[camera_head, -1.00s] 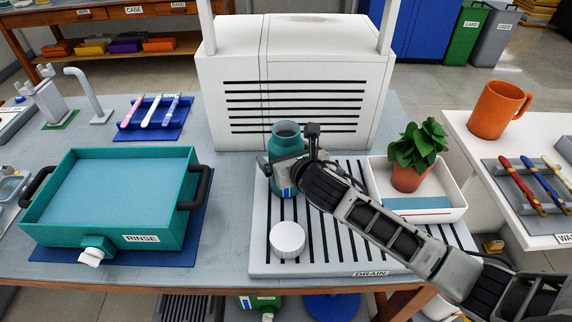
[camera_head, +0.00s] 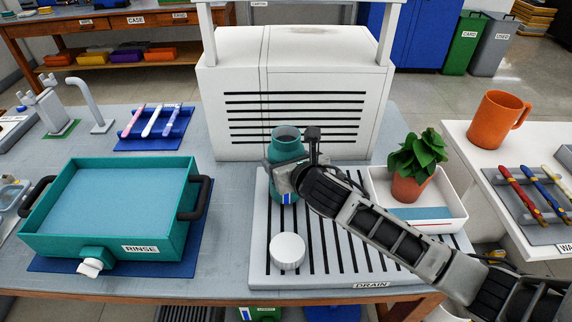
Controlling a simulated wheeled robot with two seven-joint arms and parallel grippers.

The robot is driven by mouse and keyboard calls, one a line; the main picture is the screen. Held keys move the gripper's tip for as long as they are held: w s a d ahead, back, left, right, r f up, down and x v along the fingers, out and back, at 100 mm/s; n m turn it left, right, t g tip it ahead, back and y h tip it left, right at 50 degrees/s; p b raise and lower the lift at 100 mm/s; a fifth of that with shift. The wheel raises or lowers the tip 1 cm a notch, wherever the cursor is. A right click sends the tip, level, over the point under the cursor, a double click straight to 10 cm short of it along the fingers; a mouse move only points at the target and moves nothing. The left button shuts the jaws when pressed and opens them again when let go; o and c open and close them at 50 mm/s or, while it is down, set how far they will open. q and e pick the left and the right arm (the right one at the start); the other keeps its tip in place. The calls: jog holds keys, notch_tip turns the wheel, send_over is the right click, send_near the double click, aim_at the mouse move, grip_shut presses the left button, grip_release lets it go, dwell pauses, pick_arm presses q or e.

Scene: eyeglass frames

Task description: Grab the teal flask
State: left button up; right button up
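The teal flask (camera_head: 285,140) stands upright on the back left of the slatted drain board (camera_head: 262,262), its open mouth up. My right gripper (camera_head: 284,172) is at the flask's body, coming from the right side. Its fingers sit around the flask and look closed against it, though the arm hides part of the contact. A white round cap (camera_head: 287,250) lies on the board in front of the flask. My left gripper does not show.
A teal rinse tray (camera_head: 150,248) with liquid stands at left. A white slotted cabinet (camera_head: 295,80) stands right behind the flask. A potted plant (camera_head: 412,165) sits in a white tray (camera_head: 455,205) at right, behind my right arm. An orange mug (camera_head: 493,120) is farther right.

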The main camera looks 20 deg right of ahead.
aim_at(287, 143)
jog(key=s+r, duration=0.1)
jog(key=r, duration=0.1)
jog(key=s+r, duration=0.2)
jog(key=r, duration=0.1)
jog(key=s+r+p, duration=0.1)
jog(key=s+r, duration=0.1)
jog(key=r, duration=0.1)
jog(key=shift+a+r, duration=0.15)
jog(key=shift+a, duration=0.1)
jog(key=a+v, duration=0.1)
jog(key=v, duration=0.8)
jog(key=shift+s+a, duration=0.3)
jog(key=shift+a, duration=0.05)
